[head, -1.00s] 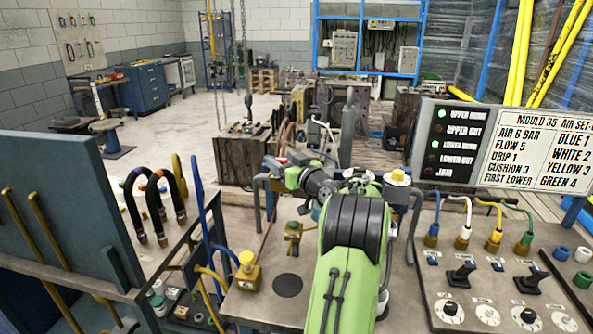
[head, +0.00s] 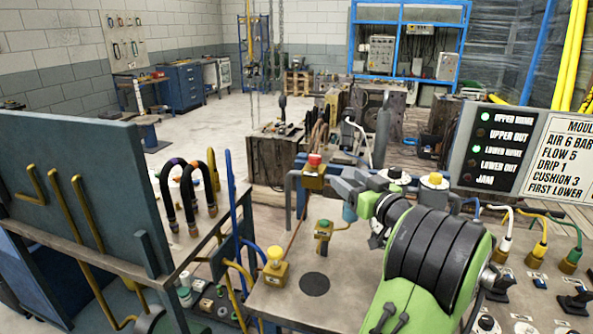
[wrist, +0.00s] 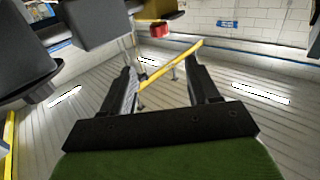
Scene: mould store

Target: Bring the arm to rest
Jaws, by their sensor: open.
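In the head view my green and black arm rises from the lower right and bends over the bench (head: 265,297).
A lamp panel (head: 500,150) stands at right above hose plugs and levers. A blue-grey panel (head: 75,190) and curved hoses (head: 190,195) are at left.

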